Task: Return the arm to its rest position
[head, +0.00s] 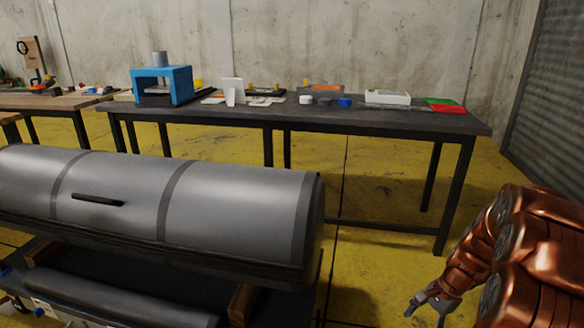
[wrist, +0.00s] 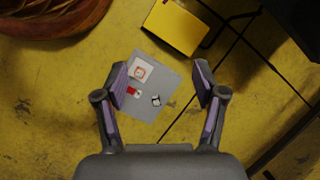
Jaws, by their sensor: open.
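My copper-coloured arm (head: 530,250) is at the right of the head view, bent and reaching down. My gripper (head: 428,305) hangs low at the lower right, over the yellow floor and to the right of the grey roll. In the wrist view my gripper (wrist: 161,84) has its two purple-padded fingers spread wide apart, with nothing held between them. A grey panel (wrist: 172,80) with small stickers or marks shows beyond the fingers. I cannot tell its height.
A large grey roll (head: 115,195) lies on a dark stand at the lower left. A long dark table (head: 300,114) with a blue frame device (head: 162,86) and small items stands behind. Yellow floor (head: 385,180) is clear between them. A yellow flat piece (wrist: 176,25) is near the panel.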

